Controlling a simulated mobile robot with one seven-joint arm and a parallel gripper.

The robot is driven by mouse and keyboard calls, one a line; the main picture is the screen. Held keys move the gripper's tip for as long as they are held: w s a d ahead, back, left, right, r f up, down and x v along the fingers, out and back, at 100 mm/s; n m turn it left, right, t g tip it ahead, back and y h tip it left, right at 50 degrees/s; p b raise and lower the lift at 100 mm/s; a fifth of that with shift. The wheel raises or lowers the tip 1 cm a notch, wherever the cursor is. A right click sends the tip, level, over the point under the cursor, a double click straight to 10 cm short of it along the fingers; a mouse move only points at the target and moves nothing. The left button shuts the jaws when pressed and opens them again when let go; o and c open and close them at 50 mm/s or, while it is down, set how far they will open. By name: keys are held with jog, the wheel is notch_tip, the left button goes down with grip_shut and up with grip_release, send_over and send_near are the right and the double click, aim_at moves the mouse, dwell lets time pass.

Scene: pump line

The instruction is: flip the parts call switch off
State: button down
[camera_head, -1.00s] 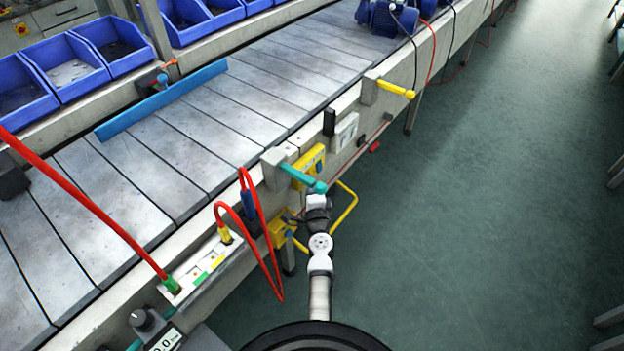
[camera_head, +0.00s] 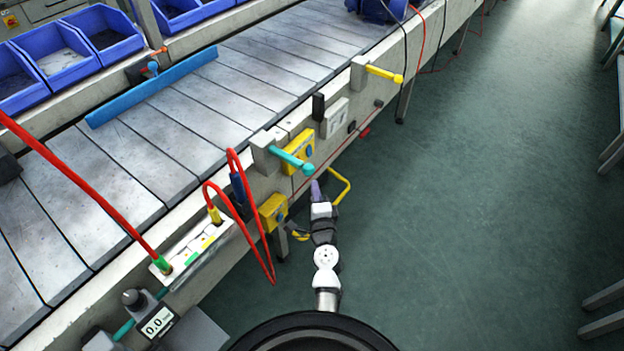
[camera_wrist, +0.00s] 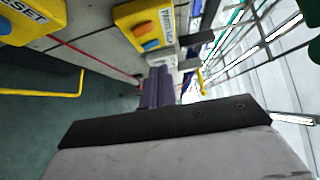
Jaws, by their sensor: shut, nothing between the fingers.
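A yellow switch box (camera_head: 299,150) is on the side of the conveyor, partly behind a teal lever. In the wrist view the yellow box (camera_wrist: 143,24) shows an orange and blue rocker (camera_wrist: 146,36) and a white label too small to read surely. Which way the rocker is tipped I cannot tell. My gripper (camera_head: 315,188) is below and in front of this box, apart from it. Its purple fingers (camera_wrist: 157,85) are shut and empty, pointing along the conveyor side in the wrist view.
A teal lever (camera_head: 296,160) sticks out above my gripper. A yellow bar handle (camera_head: 342,186) is close by it. Another yellow box (camera_head: 272,212), a socket strip (camera_head: 194,246) and looped red cables (camera_head: 262,240) are to the left.

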jog(key=shift+s+d+r, duration=0.1)
jog(key=shift+s+d, duration=0.05)
jog(key=shift+s, duration=0.65)
jog(key=shift+s+d+r, duration=0.1)
jog(key=shift+s+d, duration=0.05)
jog(key=shift+s, duration=0.65)
